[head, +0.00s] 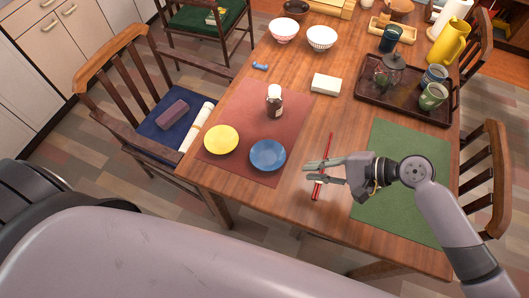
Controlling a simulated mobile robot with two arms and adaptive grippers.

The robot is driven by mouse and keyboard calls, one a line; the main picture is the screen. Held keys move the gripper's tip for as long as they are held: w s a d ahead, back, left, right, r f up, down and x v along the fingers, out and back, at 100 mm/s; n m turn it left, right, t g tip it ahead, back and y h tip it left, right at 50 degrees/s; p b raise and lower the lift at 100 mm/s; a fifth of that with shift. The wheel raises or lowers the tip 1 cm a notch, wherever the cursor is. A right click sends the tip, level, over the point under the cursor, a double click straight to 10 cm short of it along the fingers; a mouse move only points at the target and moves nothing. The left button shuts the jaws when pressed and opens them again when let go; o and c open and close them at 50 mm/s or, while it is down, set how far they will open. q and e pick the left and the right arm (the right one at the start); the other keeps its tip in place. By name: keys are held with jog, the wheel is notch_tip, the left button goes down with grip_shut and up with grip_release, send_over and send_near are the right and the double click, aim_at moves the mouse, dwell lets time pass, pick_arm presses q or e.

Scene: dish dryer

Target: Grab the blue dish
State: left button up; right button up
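The blue dish (267,155) lies on the reddish placemat near the table's front edge, with a yellow dish (221,139) to its left. My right gripper (309,171) comes in from the right and points left toward the blue dish. Its two fingers are apart with nothing seen between them. It is to the right of the dish and apart from it, over red chopsticks (322,168). My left gripper is not in view.
A dark bottle (274,101) stands on the reddish placemat (238,99) behind the blue dish. A white box (326,84) lies farther back. A dark tray (371,95) holds a glass jar and cups. A green placemat (386,210) lies under my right arm.

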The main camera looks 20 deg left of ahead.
aim_at(269, 169)
jog(key=x, duration=0.4)
jog(key=shift+a+r, duration=0.1)
jog(key=x, duration=0.3)
jog(key=shift+a+f, duration=0.3)
jog(key=shift+a, duration=0.05)
jog(key=x, duration=0.4)
jog(key=shift+w+a+f, duration=0.1)
jog(key=shift+w+f, duration=0.1)
jog(key=shift+a+f, duration=0.25)
jog(key=shift+a, duration=0.05)
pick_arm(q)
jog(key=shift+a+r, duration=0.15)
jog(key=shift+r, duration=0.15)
pick_arm(e)
grip_shut()
